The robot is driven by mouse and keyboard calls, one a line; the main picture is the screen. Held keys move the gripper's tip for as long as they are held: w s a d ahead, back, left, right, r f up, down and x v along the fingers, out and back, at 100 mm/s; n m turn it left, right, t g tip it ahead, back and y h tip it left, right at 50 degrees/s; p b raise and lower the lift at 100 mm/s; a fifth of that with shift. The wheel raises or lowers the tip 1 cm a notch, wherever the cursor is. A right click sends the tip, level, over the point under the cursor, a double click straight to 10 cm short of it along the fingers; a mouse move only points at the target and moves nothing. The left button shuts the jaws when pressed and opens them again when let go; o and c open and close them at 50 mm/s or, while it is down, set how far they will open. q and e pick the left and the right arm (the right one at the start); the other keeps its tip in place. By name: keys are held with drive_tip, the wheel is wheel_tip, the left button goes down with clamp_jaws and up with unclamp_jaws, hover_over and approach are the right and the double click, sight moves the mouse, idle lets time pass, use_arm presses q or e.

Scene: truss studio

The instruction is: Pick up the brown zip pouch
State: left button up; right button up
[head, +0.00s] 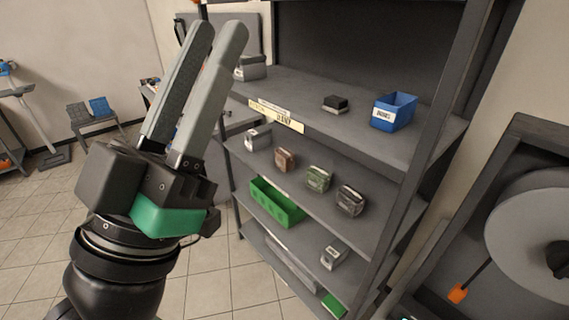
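The brown zip pouch (286,159) looks like a small brown block-shaped item in the head view. It stands on the middle shelf, between a pale grey item (257,138) and a green one (319,178). My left gripper (219,30) rises in the left foreground with its fingers pointing up. A narrow gap shows between the fingers, and nothing is held there. It is to the left of the pouch in the picture and apart from it. My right gripper is not in view.
The grey shelving rack (350,145) fills the centre. A dark patterned item (351,200) stands right of the green one. A green bin (276,202) is below, a blue bin (394,111) above. A framed unit with a white disc (535,235) stands at right.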

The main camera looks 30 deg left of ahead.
use_arm(q)
drive_tip(key=shift+o, duration=0.2)
drive_tip(key=o, duration=1.1)
drive_tip(key=shift+w, duration=0.1)
